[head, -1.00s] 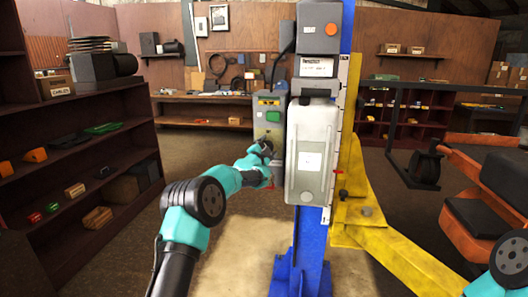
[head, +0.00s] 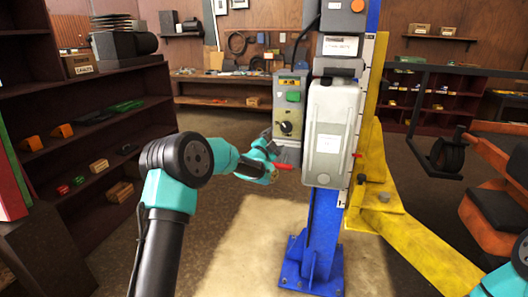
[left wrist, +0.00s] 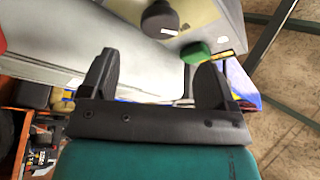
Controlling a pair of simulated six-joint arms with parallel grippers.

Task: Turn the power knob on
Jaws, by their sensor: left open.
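The power knob (head: 286,127) is a dark round knob on the grey control box (head: 289,83) fixed to the blue lift post. Its pointer direction is too small to tell. A green button (head: 293,97) sits above it. My left gripper (head: 268,139) is just left of and below the knob, apart from it. In the left wrist view my left gripper (left wrist: 157,72) is open, with nothing between its fingers. The dark knob (left wrist: 158,18) and the green button (left wrist: 196,52) show beyond the fingertips there. My right gripper is out of view; only part of my right arm shows.
A large grey housing (head: 333,130) stands right beside the box on the blue post (head: 322,225). A yellow lift arm (head: 400,225) extends right. Dark shelves (head: 75,145) stand at left.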

